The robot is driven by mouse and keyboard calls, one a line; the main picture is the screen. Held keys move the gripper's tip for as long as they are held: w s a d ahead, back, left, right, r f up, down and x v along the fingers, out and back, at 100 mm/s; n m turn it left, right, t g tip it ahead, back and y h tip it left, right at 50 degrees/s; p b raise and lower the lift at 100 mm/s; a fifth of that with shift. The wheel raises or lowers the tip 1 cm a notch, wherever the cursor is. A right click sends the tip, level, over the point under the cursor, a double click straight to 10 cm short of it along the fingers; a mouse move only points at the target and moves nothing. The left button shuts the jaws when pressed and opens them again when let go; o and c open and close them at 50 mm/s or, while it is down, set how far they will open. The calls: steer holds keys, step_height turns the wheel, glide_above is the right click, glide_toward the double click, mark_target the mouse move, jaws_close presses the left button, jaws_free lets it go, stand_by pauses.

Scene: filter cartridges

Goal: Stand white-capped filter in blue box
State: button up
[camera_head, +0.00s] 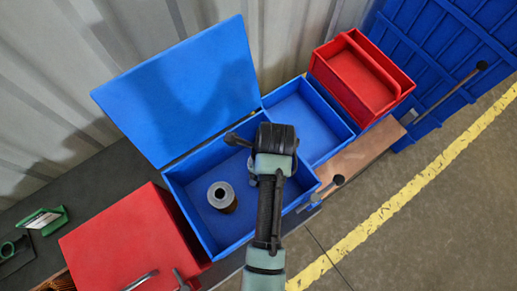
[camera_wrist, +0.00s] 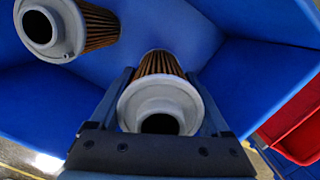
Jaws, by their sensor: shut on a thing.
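The blue box (camera_head: 205,240) stands open, its lid (camera_head: 185,95) tilted back. My gripper (camera_wrist: 160,76) is shut on a filter (camera_wrist: 160,100) with a pale grey-white ring cap and brown pleated body. The cap faces the wrist camera and the body points away, down into the box. Whether its lower end touches the floor cannot be told.
A closed red box (camera_head: 130,240) is at the left. A green item (camera_head: 45,220) lies on the dark bench. A corrugated wall rises behind.

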steer(key=shift+f, duration=2)
steer(key=shift+f, duration=0.2)
steer(key=o, duration=1.3)
steer(key=shift+r, duration=0.1)
